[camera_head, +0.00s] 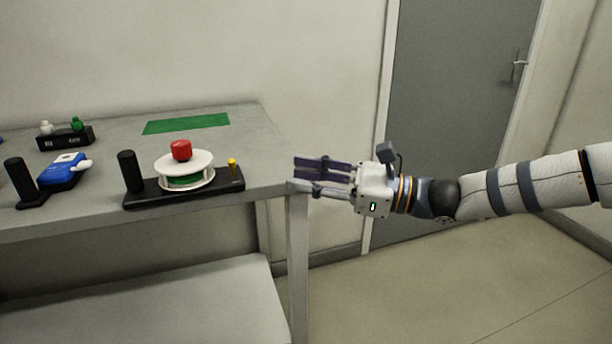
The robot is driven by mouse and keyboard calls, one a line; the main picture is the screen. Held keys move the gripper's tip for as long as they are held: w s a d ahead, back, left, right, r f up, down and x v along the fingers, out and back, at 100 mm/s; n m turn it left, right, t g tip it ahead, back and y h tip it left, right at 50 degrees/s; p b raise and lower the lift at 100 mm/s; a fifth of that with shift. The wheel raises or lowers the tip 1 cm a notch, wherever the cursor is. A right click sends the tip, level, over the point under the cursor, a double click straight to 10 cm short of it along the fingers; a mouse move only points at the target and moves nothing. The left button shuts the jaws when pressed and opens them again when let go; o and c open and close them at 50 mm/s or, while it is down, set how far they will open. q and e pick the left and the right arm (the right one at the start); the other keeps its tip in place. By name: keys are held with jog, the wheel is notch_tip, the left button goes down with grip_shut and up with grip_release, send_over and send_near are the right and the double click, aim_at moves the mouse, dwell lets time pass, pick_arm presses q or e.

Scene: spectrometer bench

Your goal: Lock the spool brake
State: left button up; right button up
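The spool (184,171) has white flanges with green wound between them and a red knob (181,150) on top. It sits on a black base plate (215,193) near the bench's front right part. A small yellow peg (232,166) stands at the base's right end, and a black upright post (130,171) at its left end. I cannot tell for certain which part is the brake. My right gripper (295,173) is just right of the bench edge, fingers pointing left, apart from the spool. Its fingers are apart with nothing between them. My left gripper is not in view.
The grey bench (262,150) has a green mat (187,124) at the back. A blue device (63,170), another black post (20,181) and a black holder (65,138) with white and green tops stand at left. A grey door (450,110) is behind my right arm.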

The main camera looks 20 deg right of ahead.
jog(key=shift+n+g+h, duration=0.3)
jog(key=shift+g+h, duration=0.3)
jog(key=shift+g, duration=0.3)
jog(key=r+p, duration=0.1)
jog(key=a+r, duration=0.1)
jog(key=r, duration=0.1)
jog(key=a+r+p, duration=0.1)
jog(key=shift+s+a+r+p, duration=0.15)
jog(key=shift+s+a+p, duration=0.1)
jog(key=shift+s+p, duration=0.15)
notch_tip(320, 180, up, 4)
jog(key=d+h+p, duration=0.1)
jog(key=h+p, duration=0.1)
jog(key=h, duration=0.1)
jog(key=m+b, duration=0.1)
send_near(232, 166)
jog(key=shift+h, duration=0.4)
jog(key=x, duration=0.4)
jog(key=b+x, duration=0.1)
jog(key=x, duration=0.2)
jog(key=shift+w+a+r, duration=0.1)
jog(key=shift+w+r, duration=0.15)
jog(key=shift+r, duration=0.05)
jog(key=shift+w+a, duration=0.25)
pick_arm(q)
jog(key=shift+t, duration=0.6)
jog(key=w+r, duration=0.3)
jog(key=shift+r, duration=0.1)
pick_arm(e)
grip_shut()
